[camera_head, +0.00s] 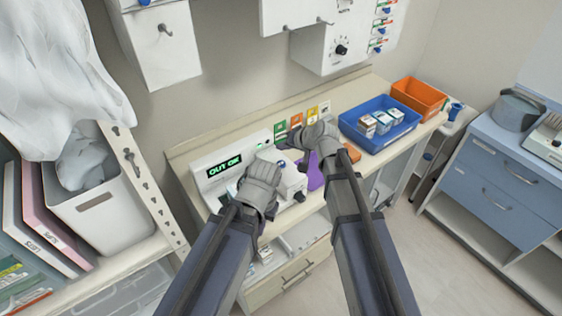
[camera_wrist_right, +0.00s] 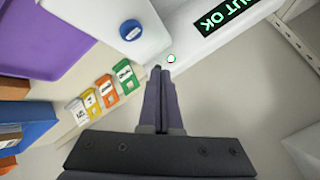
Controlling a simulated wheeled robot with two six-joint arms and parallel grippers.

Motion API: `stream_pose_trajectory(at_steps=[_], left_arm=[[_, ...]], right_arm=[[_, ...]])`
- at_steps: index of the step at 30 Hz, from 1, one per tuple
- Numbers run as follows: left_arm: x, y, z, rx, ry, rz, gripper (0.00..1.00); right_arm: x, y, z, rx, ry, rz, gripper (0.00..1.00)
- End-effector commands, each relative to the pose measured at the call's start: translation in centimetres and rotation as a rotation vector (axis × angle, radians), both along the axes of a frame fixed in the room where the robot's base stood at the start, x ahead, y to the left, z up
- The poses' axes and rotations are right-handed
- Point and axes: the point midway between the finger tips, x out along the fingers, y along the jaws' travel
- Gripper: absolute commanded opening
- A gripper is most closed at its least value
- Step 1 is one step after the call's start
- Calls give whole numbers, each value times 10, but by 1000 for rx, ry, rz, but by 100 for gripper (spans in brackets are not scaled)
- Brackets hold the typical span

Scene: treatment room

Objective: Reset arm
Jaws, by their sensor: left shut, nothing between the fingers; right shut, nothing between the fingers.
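My left gripper (camera_head: 265,192) is over the counter, in front of a white device (camera_head: 240,157) with a lit green "OUT OK" display (camera_head: 222,165). Its fingertips are hard to make out, but it appears shut and empty. My right gripper (camera_head: 290,148) is higher in the head view, over the back of the counter near the device's right end. In the right wrist view its two dark fingers (camera_wrist_right: 160,72) are together with nothing between them. Their tips point at a small lit green button (camera_wrist_right: 171,58) on the device; whether they touch cannot be told.
A purple object (camera_head: 314,172) is by the right arm. A blue tray (camera_head: 352,129) with small boxes and an orange bin (camera_head: 425,92) are on the counter's right. A shelf with a white bin (camera_head: 105,215) is left.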

Motion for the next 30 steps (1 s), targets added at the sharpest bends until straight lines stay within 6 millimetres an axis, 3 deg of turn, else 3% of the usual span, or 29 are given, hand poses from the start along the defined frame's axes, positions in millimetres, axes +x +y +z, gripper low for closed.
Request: stream_pose_trajectory(at_steps=[19,23,26,30], left_arm=[[0,0,-2,0,0,-2,0],[0,0,-8,0,0,-2,0],[0,0,-15,0,0,-1,0],[0,0,-24,0,0,-1,0]], right_arm=[[-6,1,-4,-11,8,10,0],[-50,8,-28,-112,84,90,0],[-105,6,-57,-257,189,183,0],[-179,-13,-85,-470,340,284,0]])
